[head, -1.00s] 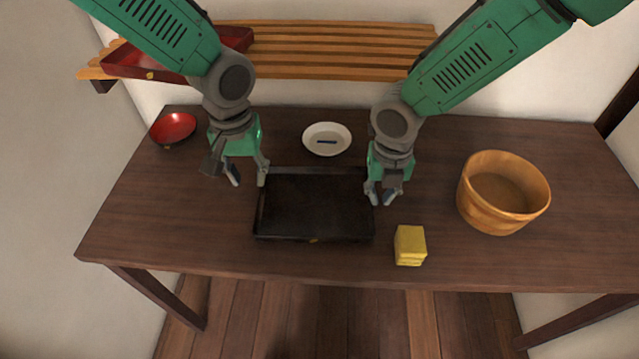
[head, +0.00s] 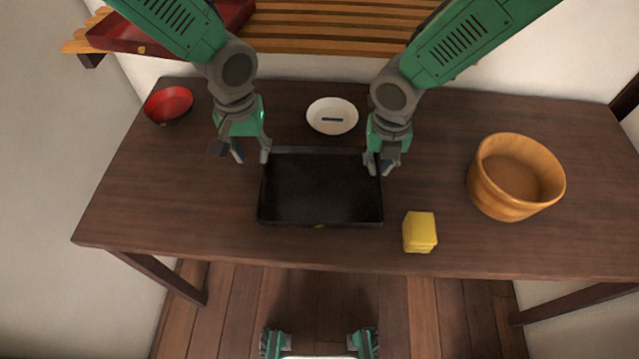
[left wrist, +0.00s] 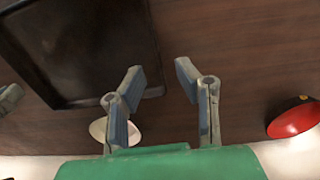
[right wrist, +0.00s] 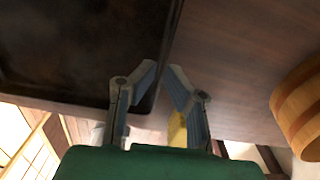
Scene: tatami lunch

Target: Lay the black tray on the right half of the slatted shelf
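The black tray (head: 320,218) lies flat on the table, in front of the white bowl. My left gripper (head: 252,155) is open at the tray's far left corner, its right finger by the rim; the left wrist view shows a wide gap between its fingers and the tray (left wrist: 85,50) beside them. My right gripper (head: 380,168) is at the tray's right rim. In the right wrist view its fingertips are close together with the tray's edge (right wrist: 168,50) between them; whether they pinch it I cannot tell. The slatted shelf (head: 330,35) is on the back wall, partly hidden by my arms.
A red tray (head: 130,38) occupies the shelf's left end. On the table are a red bowl (head: 168,103), a white bowl (head: 332,116) with a dark blue mark or item, a yellow block (head: 419,232) and a wooden tub (head: 505,195). The tub stands to the right.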

